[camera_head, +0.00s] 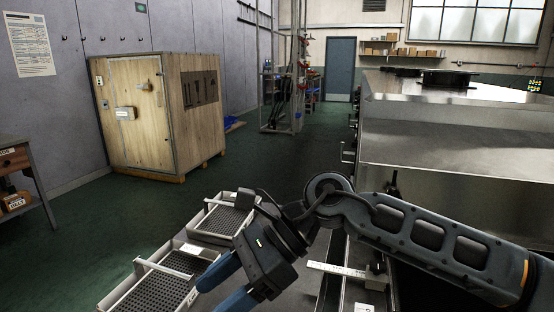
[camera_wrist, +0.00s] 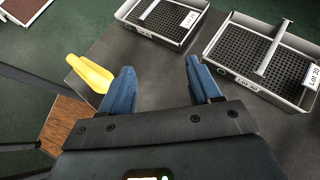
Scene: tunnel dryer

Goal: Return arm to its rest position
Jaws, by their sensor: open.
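My gripper (camera_head: 225,283) reaches down and to the left in the head view, with its dark arm coming in from the right. In the wrist view its two blue fingers (camera_wrist: 158,90) stand wide apart with nothing between them. Beyond the fingertips is the bare grey top of a table (camera_wrist: 155,65). The arm is bent at the wrist and stretched out over the table beside the steel machine.
Perforated trays stand on the table, one nearer (camera_head: 192,249) and one farther (camera_head: 210,232). A yellow object (camera_wrist: 90,72) lies left of the fingers in the wrist view. A steel machine (camera_head: 440,150) fills the right. A wooden crate (camera_head: 150,130) stands back left; green floor between is clear.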

